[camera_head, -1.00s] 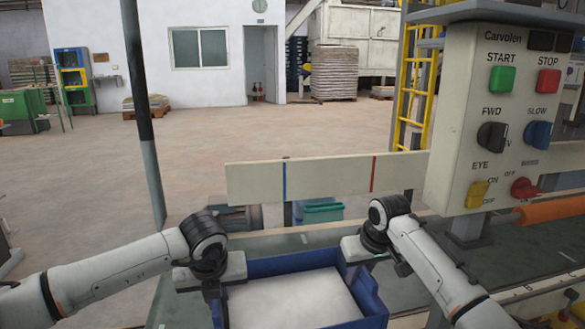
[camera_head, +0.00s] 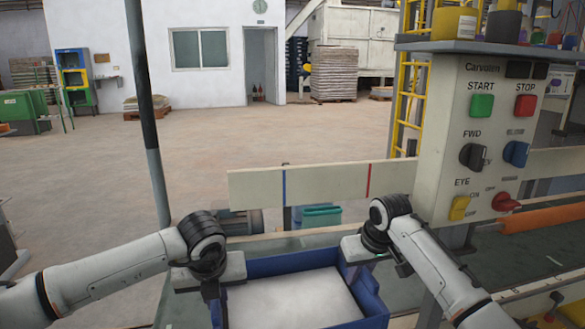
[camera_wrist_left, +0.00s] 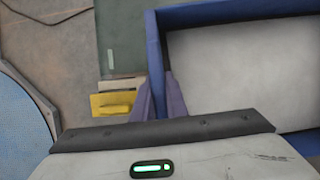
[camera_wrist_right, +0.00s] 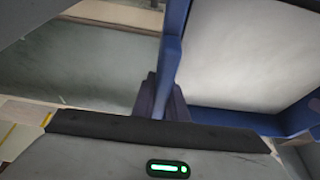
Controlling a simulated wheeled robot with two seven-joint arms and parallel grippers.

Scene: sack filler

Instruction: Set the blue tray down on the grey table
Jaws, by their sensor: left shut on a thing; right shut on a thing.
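The blue tray (camera_head: 290,262) is at the bottom middle of the head view, with a pale, flat whitish load (camera_head: 292,298) inside. My left gripper (camera_head: 212,288) is shut on its left wall, and my right gripper (camera_head: 354,270) is shut on its right wall. The left wrist view shows the fingers (camera_wrist_left: 162,98) at the blue rim (camera_wrist_left: 154,50). The right wrist view shows the fingers (camera_wrist_right: 162,98) on the opposite rim (camera_wrist_right: 173,50). The tray looks about level. A grey-green surface (camera_head: 405,285) shows beyond and beside it; I cannot tell whether this is the grey table. The tray's underside is hidden.
A control panel (camera_head: 490,150) with buttons and knobs stands close on the right, under a shelf holding containers. A pale beam (camera_head: 325,182) with blue and red marks crosses behind the tray. A dark post (camera_head: 150,120) stands left. Open floor lies beyond.

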